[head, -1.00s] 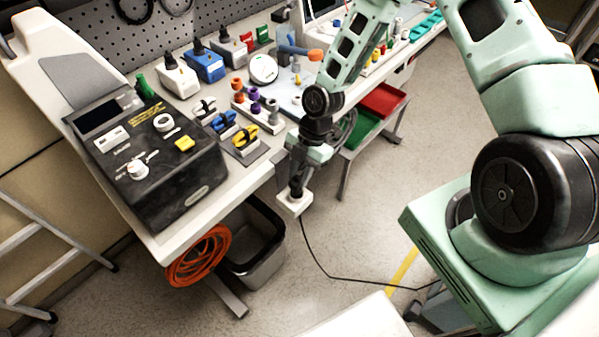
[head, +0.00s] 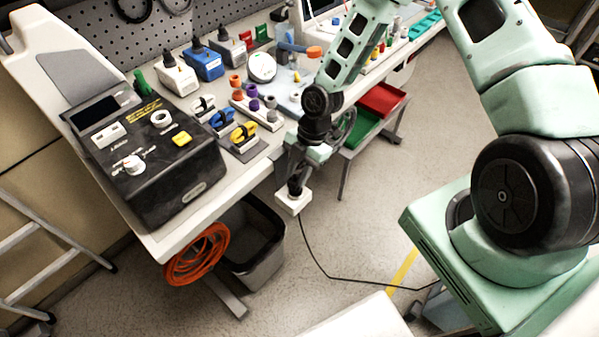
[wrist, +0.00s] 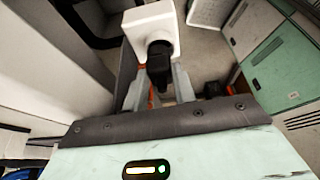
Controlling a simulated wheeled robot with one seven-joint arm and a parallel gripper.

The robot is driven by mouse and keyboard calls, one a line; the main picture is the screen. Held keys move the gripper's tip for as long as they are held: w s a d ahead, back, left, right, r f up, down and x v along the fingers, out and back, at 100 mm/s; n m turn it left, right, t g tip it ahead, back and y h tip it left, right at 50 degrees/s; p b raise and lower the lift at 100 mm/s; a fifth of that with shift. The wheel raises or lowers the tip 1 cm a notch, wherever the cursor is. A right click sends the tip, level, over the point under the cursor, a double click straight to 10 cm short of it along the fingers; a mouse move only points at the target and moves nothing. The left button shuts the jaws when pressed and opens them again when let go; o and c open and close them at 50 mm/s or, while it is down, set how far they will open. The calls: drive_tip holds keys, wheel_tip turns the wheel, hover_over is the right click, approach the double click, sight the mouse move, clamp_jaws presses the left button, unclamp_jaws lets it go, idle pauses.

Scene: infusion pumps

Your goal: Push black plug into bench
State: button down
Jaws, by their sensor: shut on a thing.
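The black plug (wrist: 158,60) is between my gripper's fingers in the wrist view, with a white block (wrist: 150,25) right at its far end. I cannot tell whether the plug is seated in the block. In the head view my gripper (head: 295,183) points down beside the bench's front edge, shut on the plug. The white block (head: 293,203) shows just below it, under the level of the benchtop (head: 215,170). A thin black cable hangs from there to the floor. The fingers hide most of the plug in the head view.
A dark device (head: 150,165) with a yellow button and several coloured connectors fill the bench. A grey bin (head: 255,255) and an orange coiled hose (head: 197,255) are below its edge. Red (head: 382,99) and green trays stand behind my arm.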

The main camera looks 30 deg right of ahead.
drive_tip(key=shift+s+d+f+b, duration=0.15)
drive_tip(key=shift+s+f, duration=0.15)
drive_tip(key=shift+f, duration=0.3)
drive_tip(key=shift+s+f+b, duration=0.15)
drive_tip(key=shift+s+f, duration=0.1)
drive_tip(key=shift+f, duration=0.35)
drive_tip(key=shift+d+f, duration=0.1)
drive_tip(key=shift+d, duration=0.4)
drive_tip(key=c, duration=1.1)
unclamp_jaws()
drive_tip(key=shift+a, duration=0.1)
drive_tip(key=shift+o, duration=0.2)
drive_tip(key=shift+w+a+r, duration=0.1)
drive_tip(key=shift+w+r, duration=0.2)
drive_tip(key=shift+r, duration=0.1)
drive_tip(key=shift+w+r+b, duration=0.2)
drive_tip(key=shift+w+r, duration=0.1)
drive_tip(key=shift+r, duration=0.3)
drive_tip(key=shift+w+r+b, duration=0.15)
drive_tip(key=shift+w+r, duration=0.15)
drive_tip(key=shift+r, duration=0.3)
drive_tip(key=v, duration=1.6)
drive_tip(key=shift+s+a+r, duration=0.15)
drive_tip(key=shift+s+r, duration=0.15)
drive_tip(key=shift+r, duration=0.05)
